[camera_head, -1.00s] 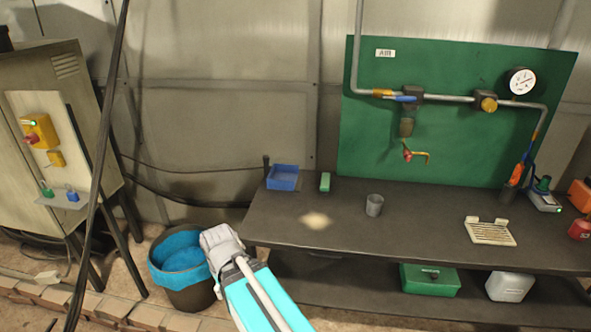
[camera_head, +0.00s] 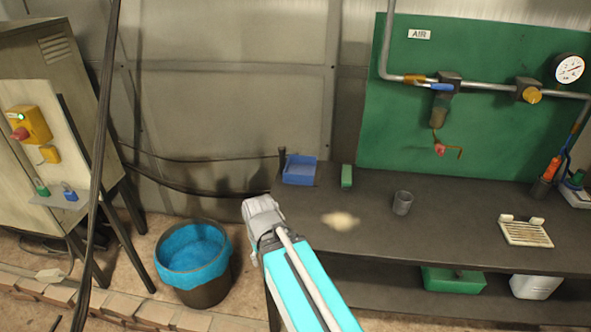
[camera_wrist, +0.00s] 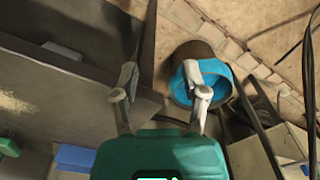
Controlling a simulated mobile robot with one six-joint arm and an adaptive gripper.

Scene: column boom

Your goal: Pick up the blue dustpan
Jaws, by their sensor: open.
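The blue dustpan (camera_head: 300,170) sits at the back left corner of the dark bench, against the wall side. A blue patch that appears to be it shows at the lower left of the wrist view (camera_wrist: 75,157). My gripper (camera_wrist: 161,80) is open and empty in the wrist view. Its two fingers are spread apart, with the bench edge and bin beyond them. It is apart from the dustpan, which lies off to the side. In the head view my arm reaches up in front of the bench's left end; the gripper fingers are not clear there.
A green block (camera_head: 347,176) stands just right of the dustpan, then a grey cup (camera_head: 402,203) and a pale slotted tray (camera_head: 527,232). A bin with a blue liner (camera_head: 194,259) stands on the floor left of the bench. A dark cable (camera_head: 103,150) hangs at left.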

